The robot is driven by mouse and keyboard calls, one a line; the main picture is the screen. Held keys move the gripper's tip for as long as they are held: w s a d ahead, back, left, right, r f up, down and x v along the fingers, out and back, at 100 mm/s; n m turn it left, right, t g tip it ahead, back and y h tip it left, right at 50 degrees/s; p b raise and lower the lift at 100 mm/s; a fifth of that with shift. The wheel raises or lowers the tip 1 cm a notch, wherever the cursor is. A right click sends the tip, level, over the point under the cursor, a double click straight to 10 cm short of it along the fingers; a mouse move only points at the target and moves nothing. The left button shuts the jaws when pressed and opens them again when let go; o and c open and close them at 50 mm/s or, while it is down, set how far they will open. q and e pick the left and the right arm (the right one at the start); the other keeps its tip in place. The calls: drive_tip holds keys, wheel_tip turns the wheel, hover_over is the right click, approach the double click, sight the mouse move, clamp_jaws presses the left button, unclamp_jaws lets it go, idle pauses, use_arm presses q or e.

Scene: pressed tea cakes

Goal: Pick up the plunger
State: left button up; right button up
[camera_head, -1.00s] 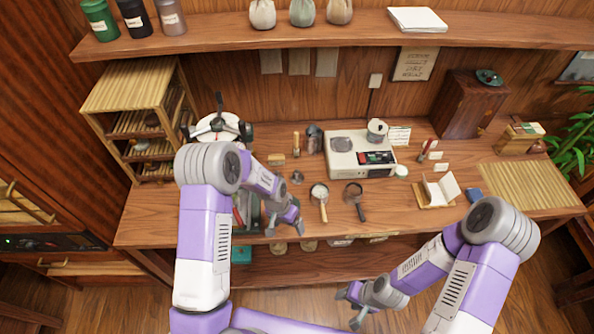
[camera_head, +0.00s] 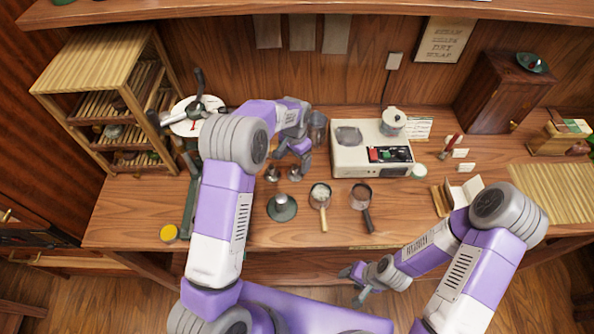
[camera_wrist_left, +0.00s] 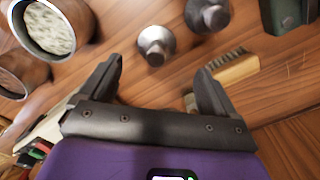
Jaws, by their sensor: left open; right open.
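Two small metal knobbed pieces stand close together on the table; I cannot tell for certain which is the plunger. The nearer-to-jaws piece (camera_head: 295,174) also shows just beyond my fingers in the left wrist view (camera_wrist_left: 156,45). The other piece (camera_head: 272,173) is left of it and is cut by the upper edge of the wrist view (camera_wrist_left: 207,15). My left gripper (camera_head: 291,161) is open, empty and just behind these pieces; its two fingers (camera_wrist_left: 160,72) stand apart. My right gripper (camera_head: 350,287) is open and empty, low in front of the table edge.
A wooden brush (camera_wrist_left: 234,69) lies beside one left finger. A strainer with white contents (camera_head: 319,192), a dark-handled strainer (camera_head: 361,194) and a round dark stand (camera_head: 281,209) are nearby. A white scale-like machine (camera_head: 350,158) stands right. Bare tabletop lies along the front.

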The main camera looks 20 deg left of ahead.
sight(295, 166)
use_arm(q)
drive_tip(key=f, duration=0.6)
drive_tip(key=shift+s+d, duration=0.1)
drive_tip(key=shift+s, duration=0.25)
drive_tip(key=shift+r, duration=0.15)
drive_tip(key=c, duration=1.2)
